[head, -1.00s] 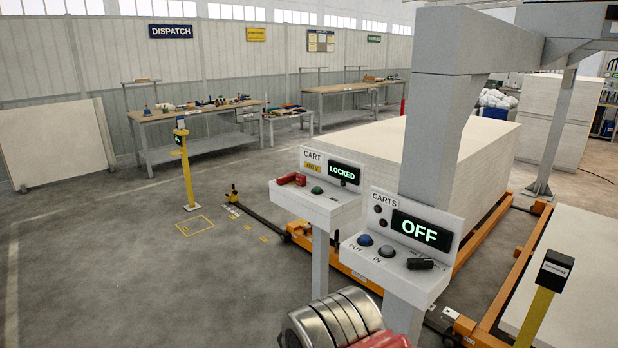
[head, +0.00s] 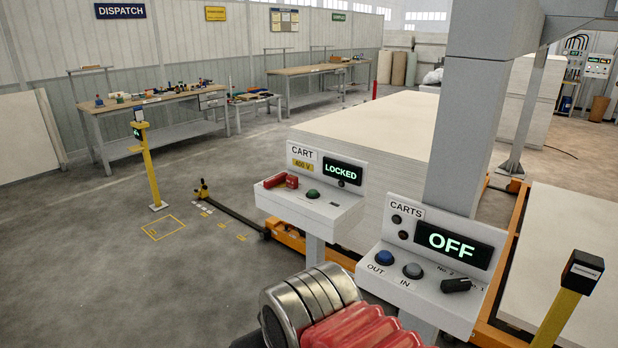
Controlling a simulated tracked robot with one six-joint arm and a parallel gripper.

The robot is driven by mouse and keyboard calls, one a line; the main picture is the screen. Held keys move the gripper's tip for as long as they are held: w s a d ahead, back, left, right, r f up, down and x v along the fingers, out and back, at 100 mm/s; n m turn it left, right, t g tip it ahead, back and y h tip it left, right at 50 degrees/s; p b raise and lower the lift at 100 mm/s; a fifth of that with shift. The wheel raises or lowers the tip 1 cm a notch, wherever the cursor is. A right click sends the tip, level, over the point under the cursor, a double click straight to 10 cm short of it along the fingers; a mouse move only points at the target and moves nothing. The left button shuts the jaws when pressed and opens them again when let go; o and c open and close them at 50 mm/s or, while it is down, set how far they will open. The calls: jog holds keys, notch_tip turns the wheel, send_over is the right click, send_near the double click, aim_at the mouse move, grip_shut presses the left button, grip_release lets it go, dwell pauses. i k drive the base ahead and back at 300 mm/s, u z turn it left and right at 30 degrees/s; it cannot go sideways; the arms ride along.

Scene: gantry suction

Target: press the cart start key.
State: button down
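No label on the green key is readable. Nothing touches it. A silver ringed cylinder and red ribbed part of my arm show at the bottom centre, below and in front of the pedestal. My gripper's fingers are not visible.
A second pedestal, CARTS (head: 415,285), stands nearer right, its display (head: 453,244) reading OFF. It has a blue OUT key (head: 384,258), grey IN key (head: 413,270) and black knob (head: 456,285). A yellow post (head: 557,318) stands at lower right. The left floor is mostly open.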

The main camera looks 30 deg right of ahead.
aim_at(313, 192)
jog(key=z, duration=0.3)
jog(key=i, duration=1.95)
jog(key=z, duration=0.35)
